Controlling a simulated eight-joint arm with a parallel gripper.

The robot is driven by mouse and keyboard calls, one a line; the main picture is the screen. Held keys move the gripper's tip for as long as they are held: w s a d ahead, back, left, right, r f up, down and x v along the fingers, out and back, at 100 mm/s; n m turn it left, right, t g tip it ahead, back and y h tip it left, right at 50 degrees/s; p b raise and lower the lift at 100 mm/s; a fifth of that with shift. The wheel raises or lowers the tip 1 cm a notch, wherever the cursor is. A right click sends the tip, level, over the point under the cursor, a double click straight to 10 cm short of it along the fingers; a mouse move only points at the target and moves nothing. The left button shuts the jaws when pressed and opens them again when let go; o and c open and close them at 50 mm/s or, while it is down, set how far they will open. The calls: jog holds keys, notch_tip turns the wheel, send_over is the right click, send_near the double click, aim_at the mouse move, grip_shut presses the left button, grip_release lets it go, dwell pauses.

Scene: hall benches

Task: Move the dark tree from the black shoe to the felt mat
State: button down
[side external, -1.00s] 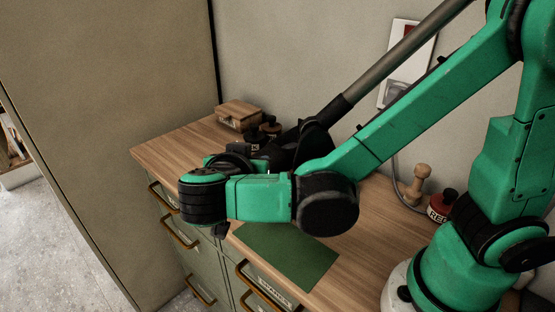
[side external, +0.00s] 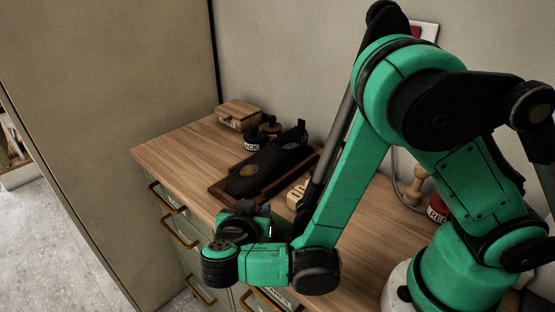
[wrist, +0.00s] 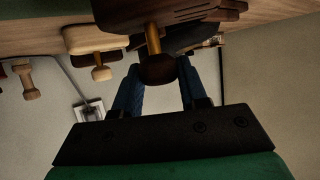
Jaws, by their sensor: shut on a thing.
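The black shoe (side external: 282,160) lies on a dark wooden tray (side external: 218,190) on the bench in the side view. My gripper (wrist: 160,78) is shut on the dark tree's round knob, between its two blue fingers. The tree's brass rod (wrist: 153,38) and dark brown body (wrist: 205,10) extend beyond the knob in the wrist view. In the side view my gripper is near the bench's front edge, apart from the shoe, and my wrist hides most of it and the tree. I cannot make out the green felt mat behind my arm.
A pale wooden tree (wrist: 90,42) lies beside the tray. A wooden peg (side external: 414,185) and a red-labelled bottle (side external: 437,208) stand by my base.

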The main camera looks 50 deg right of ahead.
jog(key=shift+c, duration=2.4)
grip_release()
jog(key=v, duration=1.2)
jog(key=w+d+r+n+y, duration=0.2)
jog(key=d+n+y, duration=0.8)
jog(key=d, duration=0.5)
jog(key=shift+d+r+n+y, duration=0.3)
jog(key=shift+d+r+n, duration=0.1)
jog(key=shift+r+n, duration=0.3)
